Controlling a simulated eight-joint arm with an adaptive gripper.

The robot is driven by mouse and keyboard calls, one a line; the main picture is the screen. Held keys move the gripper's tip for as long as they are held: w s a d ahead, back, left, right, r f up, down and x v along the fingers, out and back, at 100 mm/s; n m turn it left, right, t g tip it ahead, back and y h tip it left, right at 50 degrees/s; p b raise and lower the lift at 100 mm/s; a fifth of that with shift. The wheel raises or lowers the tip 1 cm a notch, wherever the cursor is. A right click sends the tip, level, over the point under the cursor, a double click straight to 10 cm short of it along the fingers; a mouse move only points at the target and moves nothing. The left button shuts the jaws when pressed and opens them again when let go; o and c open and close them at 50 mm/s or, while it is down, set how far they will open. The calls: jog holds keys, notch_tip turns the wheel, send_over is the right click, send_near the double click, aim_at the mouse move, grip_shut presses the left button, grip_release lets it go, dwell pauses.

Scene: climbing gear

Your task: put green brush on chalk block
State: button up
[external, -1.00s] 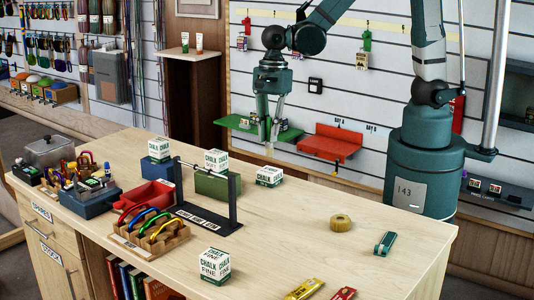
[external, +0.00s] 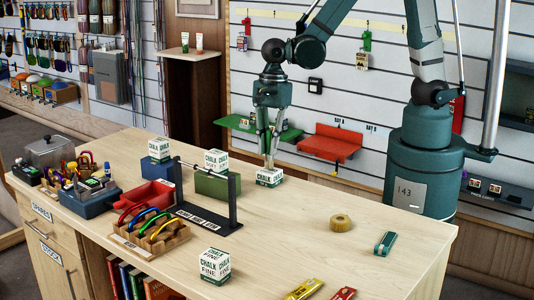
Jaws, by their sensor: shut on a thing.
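The green brush (external: 385,243) appears to be the small dark green piece with a pale edge lying on the right of the bench. Several white chalk blocks with green lettering are in view. One chalk block (external: 269,178) sits low on the bench behind the rack, and another chalk block (external: 215,266) stands near the front edge. My gripper (external: 269,163) points down at the rear block, its fingers close together and shut on the upper part of it. The brush is well to the right of my gripper.
A dark bar rack (external: 236,205) stands left of my gripper. A green box (external: 217,185) and a blue box (external: 158,172) each carry a chalk block. A tape roll (external: 340,222) lies between gripper and brush. The right middle of the bench is mostly clear.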

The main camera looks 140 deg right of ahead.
jog(key=shift+f, duration=0.35)
jog(key=shift+f, duration=0.15)
jog(key=o, duration=0.8)
jog(key=shift+r, duration=0.25)
notch_tip(320, 180, up, 12)
jog(key=s, duration=0.1)
jog(key=shift+s, duration=0.25)
dwell(0.3)
jog(key=shift+f, duration=0.1)
dwell(0.7)
